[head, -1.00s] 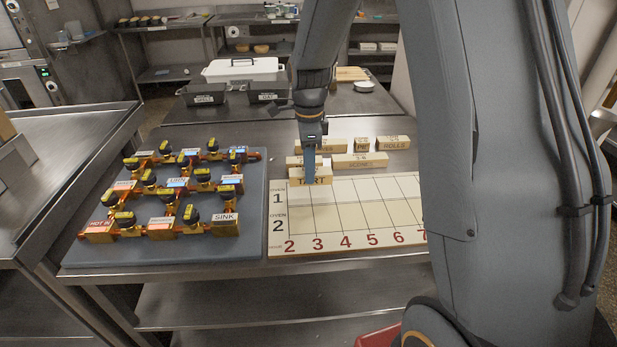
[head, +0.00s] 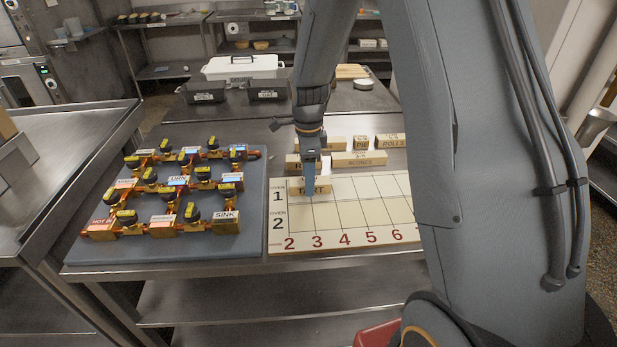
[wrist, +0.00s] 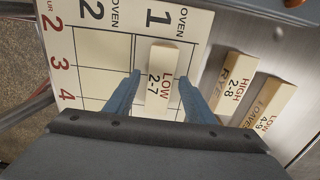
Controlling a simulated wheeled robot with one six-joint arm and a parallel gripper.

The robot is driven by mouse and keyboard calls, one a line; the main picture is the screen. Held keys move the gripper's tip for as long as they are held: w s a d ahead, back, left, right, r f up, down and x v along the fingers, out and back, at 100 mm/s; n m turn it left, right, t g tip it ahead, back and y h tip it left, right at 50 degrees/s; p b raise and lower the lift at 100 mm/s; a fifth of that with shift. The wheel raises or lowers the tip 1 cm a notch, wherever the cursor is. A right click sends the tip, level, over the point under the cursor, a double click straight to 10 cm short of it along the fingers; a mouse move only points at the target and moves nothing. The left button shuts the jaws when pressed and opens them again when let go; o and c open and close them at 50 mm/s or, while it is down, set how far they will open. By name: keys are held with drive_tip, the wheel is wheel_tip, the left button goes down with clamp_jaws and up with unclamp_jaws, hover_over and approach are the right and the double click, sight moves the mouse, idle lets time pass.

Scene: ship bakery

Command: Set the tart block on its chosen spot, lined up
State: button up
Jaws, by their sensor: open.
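The tart block (head: 296,186) is a pale wooden block lying flat on the white oven-and-hour board (head: 352,217). It sits in the oven 1 row at the low-hour end, by the 2 and 3 columns. In the wrist view its top (wrist: 159,86) reads LOW 2-7, and its long sides look roughly parallel to the grid lines. My gripper (head: 309,192) is over it. In the wrist view the blue fingers of my gripper (wrist: 160,72) are open, one on each side of the block, with a gap at least on the right side. The block's near end meets my gripper's body in view.
Other labelled wooden blocks stand behind the board, including a long one (head: 367,158) and the ROLLS block (head: 391,140). In the wrist view a HIGH 2-8 block (wrist: 232,86) lies near the right finger. A valve-and-pipe panel (head: 250,215) is to the left. Most board cells are empty.

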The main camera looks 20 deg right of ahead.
drive_tip(key=shift+r, duration=0.1)
wheel_tip(320, 180, up, 12)
drive_tip(key=b, duration=0.3)
drive_tip(key=s+f+n, duration=0.2)
drive_tip(key=s+n, duration=0.4)
drive_tip(key=s+f+n, duration=0.3)
drive_tip(key=s+n, duration=0.4)
drive_tip(key=s+f+n+t, duration=0.1)
drive_tip(key=s+f+n, duration=0.1)
drive_tip(key=s+n, duration=0.5)
drive_tip(key=shift+f, duration=0.4)
